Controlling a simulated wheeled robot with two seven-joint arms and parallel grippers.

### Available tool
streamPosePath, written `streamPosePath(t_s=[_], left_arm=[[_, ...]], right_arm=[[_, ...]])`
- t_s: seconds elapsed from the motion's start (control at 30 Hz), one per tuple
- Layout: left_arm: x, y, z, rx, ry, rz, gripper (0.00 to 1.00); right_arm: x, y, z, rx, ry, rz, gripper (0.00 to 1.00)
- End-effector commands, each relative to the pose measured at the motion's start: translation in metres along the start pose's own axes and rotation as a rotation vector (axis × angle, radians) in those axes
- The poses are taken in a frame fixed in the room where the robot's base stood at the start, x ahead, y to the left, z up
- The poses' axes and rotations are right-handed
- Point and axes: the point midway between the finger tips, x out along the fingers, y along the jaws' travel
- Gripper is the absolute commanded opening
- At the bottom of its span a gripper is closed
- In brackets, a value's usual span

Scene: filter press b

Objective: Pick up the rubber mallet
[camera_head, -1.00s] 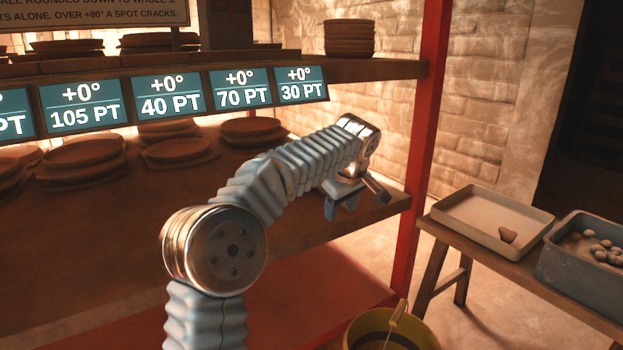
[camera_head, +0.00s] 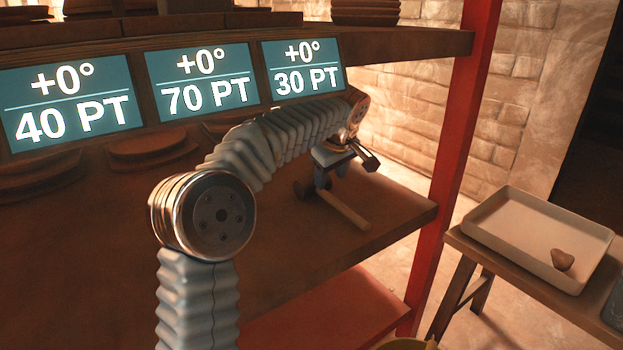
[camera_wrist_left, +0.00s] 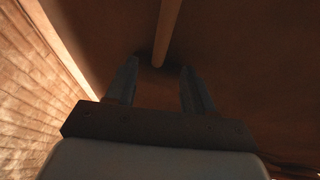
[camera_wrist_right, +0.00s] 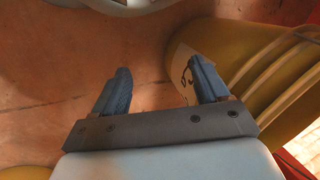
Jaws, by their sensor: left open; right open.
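The rubber mallet lies on the brown shelf (camera_head: 400,212) in the head view, near the shelf's right end. Its pale wooden handle (camera_head: 343,208) points toward the front right, and its dark head (camera_head: 303,188) is partly hidden by my left gripper (camera_head: 325,178). In the left wrist view the handle (camera_wrist_left: 167,30) runs up from between the fingertips. My left gripper (camera_wrist_left: 160,66) is open there, with a finger on either side of the mallet's near end; I cannot tell whether they touch it. My right gripper (camera_wrist_right: 160,66) is open and empty, seen only in the right wrist view.
Screens (camera_head: 202,78) hang along the upper shelf edge, close above my left arm. A red post (camera_head: 464,150) stands at the shelf's right end. A side table holds a pale tray (camera_head: 520,238). A yellow bucket (camera_wrist_right: 245,55) is beside my right gripper.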

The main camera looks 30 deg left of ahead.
Motion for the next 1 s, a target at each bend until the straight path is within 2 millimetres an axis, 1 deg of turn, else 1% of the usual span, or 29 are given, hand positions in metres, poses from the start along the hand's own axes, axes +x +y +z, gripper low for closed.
streamPosePath(t_s=[0.33,0.5,0.6,0.8,0.83,1.0], left_arm=[[0.035,-0.002,0.001,0.000,0.000,-0.002,0.53],[0.062,-0.004,0.002,0.000,-0.002,-0.003,0.53],[0.074,-0.003,0.002,0.000,0.000,-0.002,0.53],[0.075,-0.003,0.001,-0.001,0.000,0.000,0.53],[0.075,-0.003,0.001,-0.001,0.000,-0.001,0.51],[0.075,-0.003,0.001,-0.001,0.000,0.000,0.25]], right_arm=[[0.007,0.002,0.001,0.000,-0.002,-0.001,0.74],[0.012,0.003,0.001,0.000,-0.003,-0.002,0.74],[0.013,0.003,0.001,0.000,-0.004,-0.003,0.74],[0.012,0.003,0.001,-0.001,-0.004,-0.003,0.74],[0.013,0.003,0.001,-0.001,-0.004,-0.003,0.74],[0.013,0.003,0.001,-0.001,-0.004,-0.003,0.74]])
